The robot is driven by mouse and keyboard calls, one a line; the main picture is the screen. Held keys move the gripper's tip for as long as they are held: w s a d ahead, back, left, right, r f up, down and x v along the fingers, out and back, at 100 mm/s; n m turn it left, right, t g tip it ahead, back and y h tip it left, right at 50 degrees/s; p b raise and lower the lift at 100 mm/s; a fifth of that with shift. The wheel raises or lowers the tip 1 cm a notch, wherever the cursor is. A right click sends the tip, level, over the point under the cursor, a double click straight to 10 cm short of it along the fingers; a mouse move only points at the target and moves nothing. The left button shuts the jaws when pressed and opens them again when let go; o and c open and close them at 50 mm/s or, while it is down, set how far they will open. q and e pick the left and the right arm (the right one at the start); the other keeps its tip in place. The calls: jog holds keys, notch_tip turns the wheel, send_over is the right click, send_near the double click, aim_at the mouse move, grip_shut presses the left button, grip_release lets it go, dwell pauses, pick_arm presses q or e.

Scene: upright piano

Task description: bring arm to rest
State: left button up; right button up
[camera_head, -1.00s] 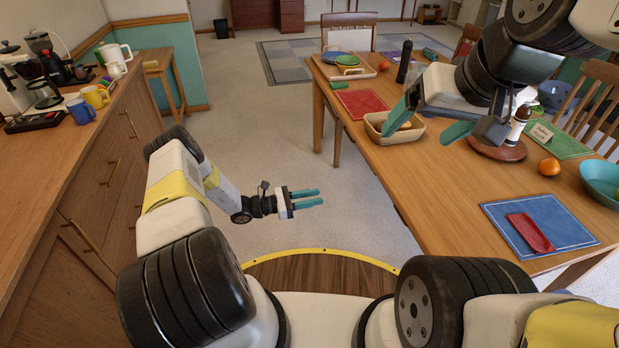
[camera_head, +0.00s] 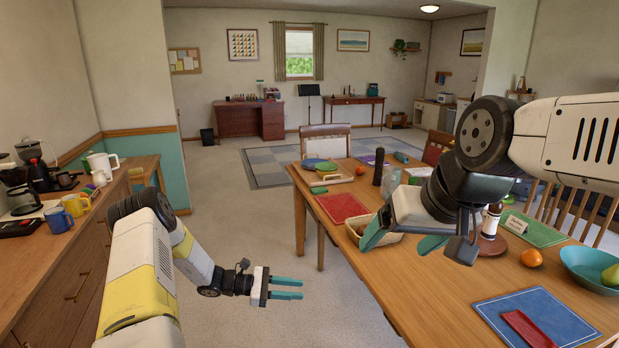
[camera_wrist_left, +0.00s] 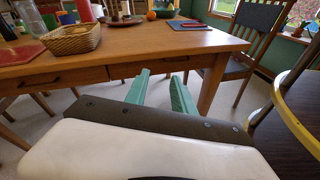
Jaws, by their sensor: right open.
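My left gripper (camera_head: 302,288) hangs over the floor in the gap between the wooden counter and the dining table. It is open and empty. In the left wrist view its two teal fingers (camera_wrist_left: 160,92) stand apart in front of the table's edge. My right gripper (camera_head: 403,240) is above the dining table, in front of the basket in the head view. Its teal fingers are spread and nothing shows between them. Its arm comes in from the right over the table.
The counter (camera_head: 45,275) with mugs is at left. Floor between them is clear.

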pick_arm(q)
jog(key=s+a+r+m+g+y, duration=0.1)
jog(key=s+r+m+y, duration=0.4)
jog(key=r, duration=0.8)
jog(key=s+a+r+m+g+y, duration=0.15)
jog(key=s+r+m+y, duration=0.4)
jog(key=r, duration=0.75)
jog(key=s+a+r+m+t+y, duration=0.1)
jog(key=s+a+r+m+t, duration=0.2)
jog(key=s+r, duration=0.2)
jog(key=s+a+r+m+t+y, duration=0.2)
jog(key=s+r, duration=0.4)
jog(key=s, duration=0.6)
jog(key=shift+s+a+m+t, duration=0.3)
jog(key=shift+a+m+t, duration=0.45)
jog(key=shift+t, duration=0.4)
